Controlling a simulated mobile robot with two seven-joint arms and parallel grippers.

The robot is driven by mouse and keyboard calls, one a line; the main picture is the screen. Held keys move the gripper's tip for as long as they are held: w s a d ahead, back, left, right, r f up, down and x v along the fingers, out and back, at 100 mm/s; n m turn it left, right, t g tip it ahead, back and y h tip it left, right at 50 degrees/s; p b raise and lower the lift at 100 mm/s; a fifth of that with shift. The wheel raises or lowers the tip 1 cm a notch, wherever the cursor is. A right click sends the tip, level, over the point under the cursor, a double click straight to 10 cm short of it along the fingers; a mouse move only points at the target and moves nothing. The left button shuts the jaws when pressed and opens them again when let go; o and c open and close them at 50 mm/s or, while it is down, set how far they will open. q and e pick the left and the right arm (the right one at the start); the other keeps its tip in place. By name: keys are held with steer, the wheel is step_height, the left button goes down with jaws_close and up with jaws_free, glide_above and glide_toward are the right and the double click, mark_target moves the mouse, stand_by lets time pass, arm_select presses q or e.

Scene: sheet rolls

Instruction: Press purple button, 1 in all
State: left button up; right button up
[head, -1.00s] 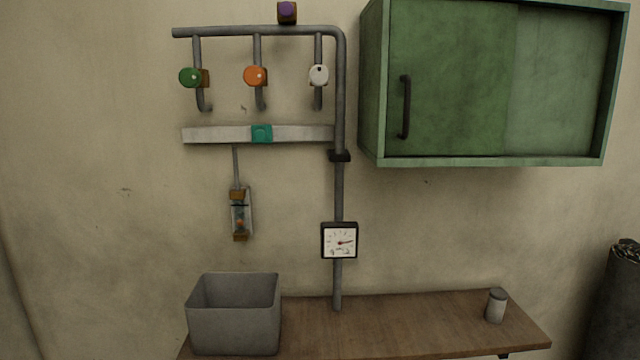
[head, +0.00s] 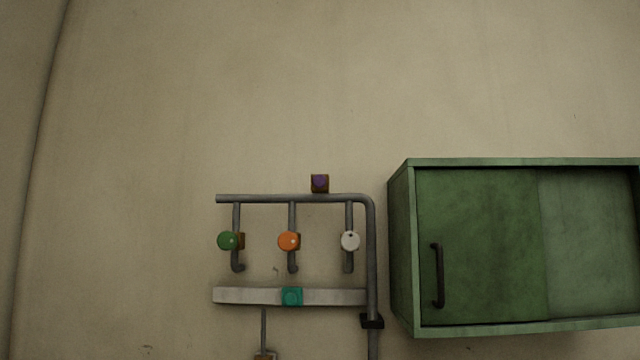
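The purple button (head: 320,182) is a small purple face on a brown square block. It sits on the wall just above the horizontal grey pipe (head: 285,198), near the middle of the head view. Neither of my grippers shows in the head view, and nothing touches the button.
Below the pipe are a green knob (head: 228,241), an orange knob (head: 289,241) and a white knob (head: 350,241). A pale rail (head: 245,295) carries a teal block (head: 292,297). A green cabinet (head: 480,245) juts out at the right. The wall above is bare.

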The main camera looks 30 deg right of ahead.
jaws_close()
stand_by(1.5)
